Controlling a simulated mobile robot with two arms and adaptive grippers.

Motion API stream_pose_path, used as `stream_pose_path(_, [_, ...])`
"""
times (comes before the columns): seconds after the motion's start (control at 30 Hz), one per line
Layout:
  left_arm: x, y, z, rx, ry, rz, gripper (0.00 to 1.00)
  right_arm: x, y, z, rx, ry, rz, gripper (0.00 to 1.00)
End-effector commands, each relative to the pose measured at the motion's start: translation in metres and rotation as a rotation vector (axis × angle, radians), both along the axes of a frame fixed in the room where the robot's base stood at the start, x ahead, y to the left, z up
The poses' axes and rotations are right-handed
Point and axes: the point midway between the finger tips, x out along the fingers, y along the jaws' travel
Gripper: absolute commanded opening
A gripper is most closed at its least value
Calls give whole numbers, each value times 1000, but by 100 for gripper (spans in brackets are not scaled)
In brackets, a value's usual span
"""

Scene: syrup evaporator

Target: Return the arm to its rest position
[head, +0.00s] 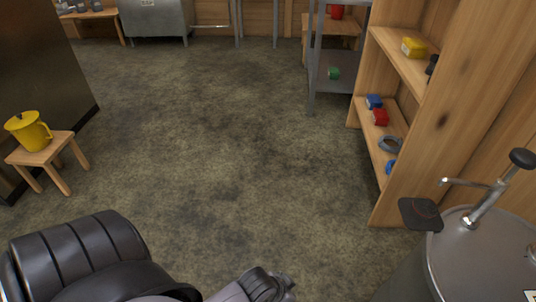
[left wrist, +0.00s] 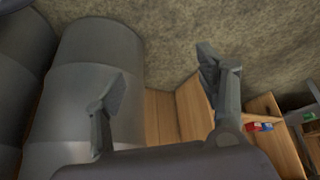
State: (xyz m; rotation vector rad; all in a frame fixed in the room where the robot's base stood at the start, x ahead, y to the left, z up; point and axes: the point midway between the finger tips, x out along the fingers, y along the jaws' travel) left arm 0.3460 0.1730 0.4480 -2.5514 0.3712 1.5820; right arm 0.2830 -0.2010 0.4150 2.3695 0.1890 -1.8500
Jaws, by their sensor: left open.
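My left gripper (left wrist: 156,85) shows in the left wrist view. Its two dark grey fingers are spread apart with nothing between them, and bare floor and wood show beyond them. In the head view, dark grey links of my own arm fill the lower left and bottom edge; I cannot make out fingertips there. My right gripper is in neither view.
A wooden shelf unit (head: 402,195) with small coloured items stands at the right, beside a metal drum (head: 470,255) with a pump handle. A stool (head: 45,152) at the left bears a yellow pitcher (head: 28,131). The middle floor (head: 220,140) is clear.

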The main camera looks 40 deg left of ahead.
Motion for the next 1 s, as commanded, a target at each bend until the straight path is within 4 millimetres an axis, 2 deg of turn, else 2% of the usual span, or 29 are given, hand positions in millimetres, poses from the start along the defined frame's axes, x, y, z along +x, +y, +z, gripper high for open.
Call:
stream_pose_path(0.03, [-24,9,-14,32,75,33,65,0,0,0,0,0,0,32])
stream_pose_path(0.1, [-46,20,-25,70,147,68,65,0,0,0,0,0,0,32])
stream_pose_path(0.2, [-62,28,-32,99,199,90,65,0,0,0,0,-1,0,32])
stream_pose_path(0.77, [-64,29,-33,103,205,92,65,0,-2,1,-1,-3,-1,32])
stream_pose_path(0.87, [-66,30,-36,105,213,90,65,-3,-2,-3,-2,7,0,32])
stream_pose_path(1.0, [-80,31,-53,109,239,86,65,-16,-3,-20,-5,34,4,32])
